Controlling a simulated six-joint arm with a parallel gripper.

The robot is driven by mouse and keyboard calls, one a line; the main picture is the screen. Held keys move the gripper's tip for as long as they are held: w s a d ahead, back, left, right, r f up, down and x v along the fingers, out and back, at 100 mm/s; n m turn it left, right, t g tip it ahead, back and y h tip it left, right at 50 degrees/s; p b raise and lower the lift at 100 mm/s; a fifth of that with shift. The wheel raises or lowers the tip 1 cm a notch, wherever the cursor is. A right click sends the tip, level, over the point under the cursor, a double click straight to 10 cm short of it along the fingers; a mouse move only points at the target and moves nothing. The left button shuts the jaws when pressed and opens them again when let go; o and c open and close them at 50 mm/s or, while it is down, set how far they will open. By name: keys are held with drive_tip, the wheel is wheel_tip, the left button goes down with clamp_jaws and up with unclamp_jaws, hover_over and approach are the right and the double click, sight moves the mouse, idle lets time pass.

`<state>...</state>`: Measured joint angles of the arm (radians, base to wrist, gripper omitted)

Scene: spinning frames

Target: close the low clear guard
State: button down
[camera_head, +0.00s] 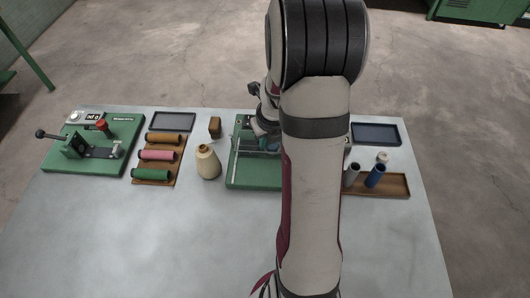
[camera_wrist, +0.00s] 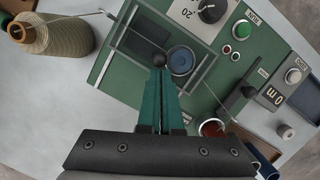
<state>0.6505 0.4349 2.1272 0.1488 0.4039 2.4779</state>
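A green machine (camera_head: 240,181) stands mid-table, partly hidden behind my arm. In the wrist view its green plate (camera_wrist: 122,82) carries a see-through, dark-edged guard (camera_wrist: 140,47), whose clear faces are hard to make out; I cannot tell its exact angle. A small dark ball knob (camera_wrist: 159,59) shows right at my fingertips. My gripper (camera_wrist: 160,72) has teal fingers lying side by side, shut, with their tips at the knob; I cannot tell whether they touch it. A blue-grey disc (camera_wrist: 181,60) lies just right of the tips. In the head view my gripper is mostly hidden.
A yarn cone (camera_head: 208,163) stands left of the machine; it also shows in the wrist view (camera_wrist: 62,36). Bobbins (camera_head: 156,155) and a green lever fixture (camera_head: 85,155) are farther left. A wooden tray (camera_head: 397,186) with spools is right. The table front is clear.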

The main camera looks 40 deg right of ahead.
drive_tip(key=s, duration=0.1)
drive_tip(key=s+r, duration=0.1)
drive_tip(key=s+a, duration=0.1)
drive_tip(key=shift+s+r, duration=0.25)
drive_tip(key=shift+s, duration=0.15)
drive_tip(key=d+v, duration=0.1)
drive_tip(key=v, duration=0.9)
drive_tip(key=s+a+r+n+g+y, duration=0.1)
drive_tip(key=s+a+r+n, duration=0.1)
drive_tip(key=a+n, duration=1.2)
drive_tip(key=s+a+n+g+y, duration=0.1)
drive_tip(key=s+a+n, duration=0.9)
drive_tip(key=n, duration=1)
drive_tip(key=shift+s+a+g+y, duration=0.3)
drive_tip(key=shift+s+g, duration=0.1)
drive_tip(key=shift+g, duration=0.1)
